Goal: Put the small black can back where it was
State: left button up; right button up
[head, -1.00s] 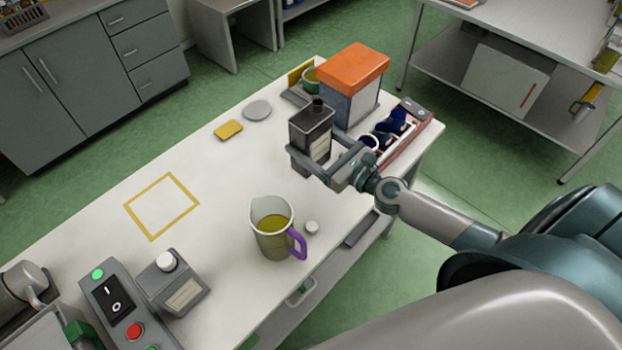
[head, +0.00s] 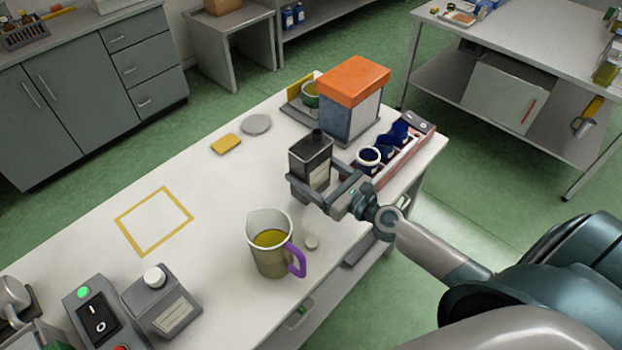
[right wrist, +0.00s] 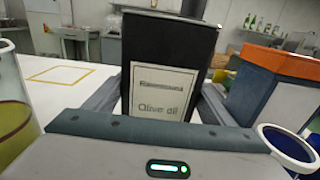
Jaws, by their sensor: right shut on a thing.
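The small black can (head: 311,152), with a dark cap and a pale label, is gripped upright in my right gripper (head: 309,184). In the right wrist view the can (right wrist: 165,50) stands between the two fingers, its "Olive oil" label facing the camera. I cannot tell whether its base touches the table. A yellow square outline (head: 128,237) is marked on the white table (head: 205,185), with nothing inside it. My left gripper is not in view.
An orange-topped box (head: 352,80) and a tray of blue cups (head: 405,155) are close behind and right. The table's middle is clear.

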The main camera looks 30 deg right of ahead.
aim_at(319, 185)
jog(key=shift+f+b, duration=1.5)
jog(key=shift+f, duration=0.3)
jog(key=shift+f, duration=0.2)
jog(key=o, duration=1.5)
